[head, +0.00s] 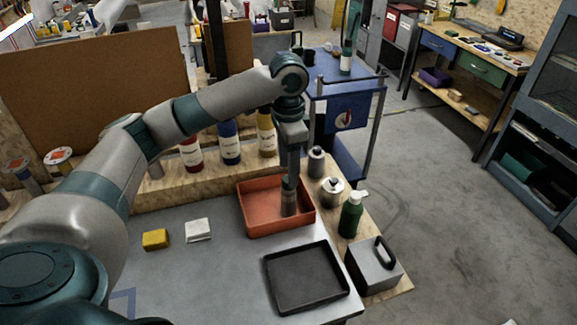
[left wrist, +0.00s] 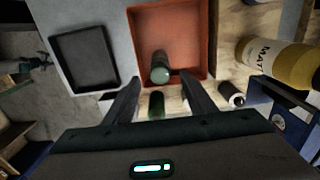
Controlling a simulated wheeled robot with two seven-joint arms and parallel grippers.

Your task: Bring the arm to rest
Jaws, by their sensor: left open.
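My left arm reaches in from the left over the work table, and its gripper (head: 290,172) points down above the orange-red tray (head: 246,222). A grey cylinder with a teal top (head: 289,204) stands in this tray, just below the gripper. In the left wrist view the two fingers (left wrist: 158,84) are spread apart with nothing held between them. The cylinder (left wrist: 160,68) shows beyond the fingertips inside the tray (left wrist: 190,48). Whether any finger touches it cannot be told. My right gripper is in neither view.
A black tray (head: 305,278) lies at the front right. A yellow block (head: 155,239) and a white block (head: 198,230) lie left of the orange-red tray. Several bottles stand behind it; a green bottle (head: 351,215) and a handled metal box (head: 373,266) stand right.

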